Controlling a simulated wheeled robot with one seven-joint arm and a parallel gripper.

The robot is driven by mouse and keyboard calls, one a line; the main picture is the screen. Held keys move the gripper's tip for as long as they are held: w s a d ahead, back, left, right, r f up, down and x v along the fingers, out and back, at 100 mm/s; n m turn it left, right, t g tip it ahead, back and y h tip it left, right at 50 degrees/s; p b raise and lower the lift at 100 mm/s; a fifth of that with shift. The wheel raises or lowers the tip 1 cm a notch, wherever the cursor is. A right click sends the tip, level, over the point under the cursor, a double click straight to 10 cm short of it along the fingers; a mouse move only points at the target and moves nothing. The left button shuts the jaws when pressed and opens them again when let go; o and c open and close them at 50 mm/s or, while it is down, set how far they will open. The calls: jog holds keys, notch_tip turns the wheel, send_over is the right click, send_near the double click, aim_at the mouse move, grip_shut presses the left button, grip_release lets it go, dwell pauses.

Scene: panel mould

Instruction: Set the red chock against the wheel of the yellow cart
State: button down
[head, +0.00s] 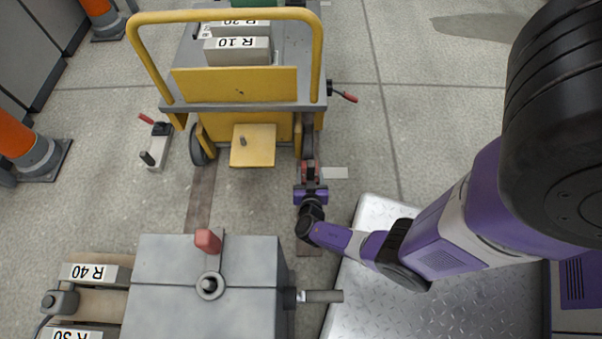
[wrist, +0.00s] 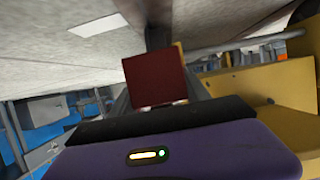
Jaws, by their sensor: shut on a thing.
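The yellow cart (head: 235,85) stands at the upper middle of the head view. Its right wheel (head: 308,146) is narrow and dark, and its left wheel (head: 199,146) shows beside the frame. My gripper (head: 311,178) is low at the floor, just in front of the right wheel. It is shut on the red chock (head: 318,168), which shows as a dark red block (wrist: 155,80) in the wrist view, between the fingers. A dark upright shape, probably the wheel, shows right behind it. I cannot tell whether chock and wheel touch.
A white floor mark (head: 334,172) lies right of my gripper. A grey box with a red lever (head: 207,270) stands in front, with a pipe stub (head: 322,296). A red-handled device (head: 156,145) sits left of the cart.

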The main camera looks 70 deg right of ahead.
jog(key=shift+w+f+b, duration=0.1)
jog(key=shift+f+b, duration=3.3)
jog(key=shift+f, duration=0.95)
jog(key=shift+d+f, duration=0.15)
jog(key=shift+f, duration=0.3)
jog(key=shift+c, duration=2.2)
grip_release()
jog(key=shift+f, duration=0.1)
jog(key=p+v, duration=0.3)
jog(key=v, duration=0.3)
jog(key=shift+r, duration=0.2)
jog(key=shift+v, duration=0.9)
jog(key=shift+f, duration=0.2)
